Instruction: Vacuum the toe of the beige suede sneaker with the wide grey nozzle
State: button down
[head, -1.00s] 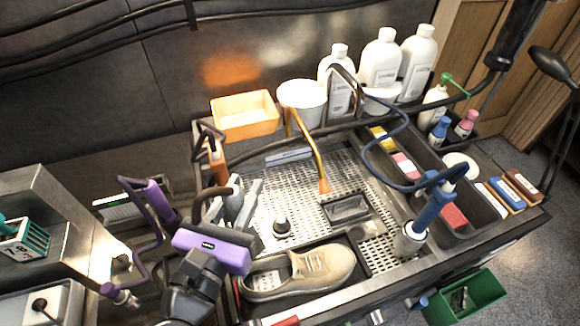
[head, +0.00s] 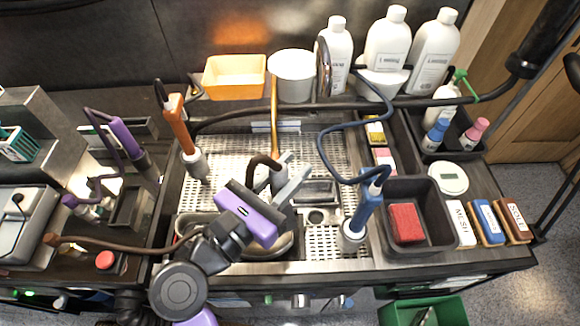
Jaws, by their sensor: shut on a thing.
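My gripper (head: 284,180), with its purple body and grey fingers, hangs over the front of the perforated metal tray (head: 226,148). It is shut on a grey nozzle (head: 266,182) with a dark hose looping from its top. The nozzle's lower end is hidden by my fingers and purple body. The beige sneaker (head: 284,244) lies at the tray's front, below my gripper. My gripper and arm cover most of it; its toe end shows in part at the right. I cannot see the nozzle touching the shoe.
A blue-handled tool (head: 366,206) stands upright in a holder right of the shoe. An orange-handled tool (head: 180,125) stands at the back left. A dark bin holds a red block (head: 406,222). White bottles (head: 386,45) and an orange tub (head: 234,76) line the back.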

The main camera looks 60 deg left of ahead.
notch_tip(320, 180, down, 9)
jog(key=b, duration=0.7)
jog(key=shift+r, duration=0.2)
jog(key=shift+w+a, duration=0.2)
jog(key=shift+a, duration=0.15)
jog(key=shift+w+a, duration=0.2)
jog(key=shift+a, duration=0.1)
jog(key=shift+a, duration=0.15)
jog(key=shift+r, duration=0.1)
dwell(0.9)
notch_tip(320, 180, up, 9)
jog(key=p, duration=0.7)
jog(key=shift+p, duration=0.3)
